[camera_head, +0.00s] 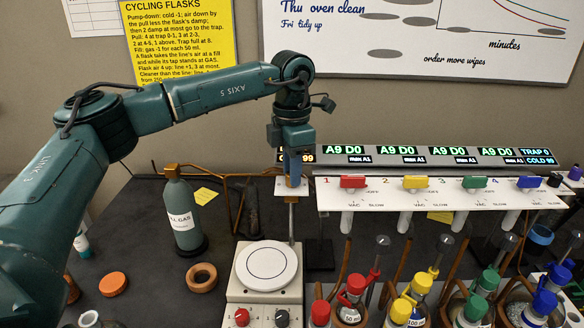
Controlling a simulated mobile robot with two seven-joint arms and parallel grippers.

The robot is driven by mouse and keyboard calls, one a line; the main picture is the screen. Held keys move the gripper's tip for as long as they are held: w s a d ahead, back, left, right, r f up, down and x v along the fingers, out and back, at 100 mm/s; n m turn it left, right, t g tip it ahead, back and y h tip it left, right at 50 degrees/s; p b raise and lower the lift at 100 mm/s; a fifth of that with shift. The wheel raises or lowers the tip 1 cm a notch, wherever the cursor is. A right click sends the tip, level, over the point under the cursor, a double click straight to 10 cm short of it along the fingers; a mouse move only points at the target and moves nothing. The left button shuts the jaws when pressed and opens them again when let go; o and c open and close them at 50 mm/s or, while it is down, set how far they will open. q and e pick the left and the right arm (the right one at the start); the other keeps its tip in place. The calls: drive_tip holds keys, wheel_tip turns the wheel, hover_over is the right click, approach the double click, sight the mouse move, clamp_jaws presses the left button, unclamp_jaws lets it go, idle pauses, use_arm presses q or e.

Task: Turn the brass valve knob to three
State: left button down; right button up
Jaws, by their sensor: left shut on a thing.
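My left gripper (291,172) points straight down at the left end of the manifold, above a small white plate (279,186) on a metal post. It is shut on what looks like the brass valve knob; a little brass colour shows at the fingers. The fingers hide most of the knob, and I cannot read its setting. My right gripper is not in view.
A green gas bottle (182,215) stands left of a white hotplate (266,268). The white manifold (445,199) with coloured taps runs right, below lit displays. Several flasks with coloured caps crowd the front right. An orange lid (113,284) and a cork ring (201,276) lie left.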

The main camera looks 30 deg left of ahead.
use_arm(q)
drive_tip(key=m, duration=1.4)
drive_tip(key=shift+m+p, duration=0.3)
drive_tip(key=m, duration=0.3)
drive_tip(key=shift+m, duration=0.3)
drive_tip(key=m, duration=0.3)
drive_tip(key=shift+m, duration=0.4)
drive_tip(key=m, duration=0.3)
drive_tip(key=shift+r+m, duration=0.1)
drive_tip(key=shift+m, duration=1.9)
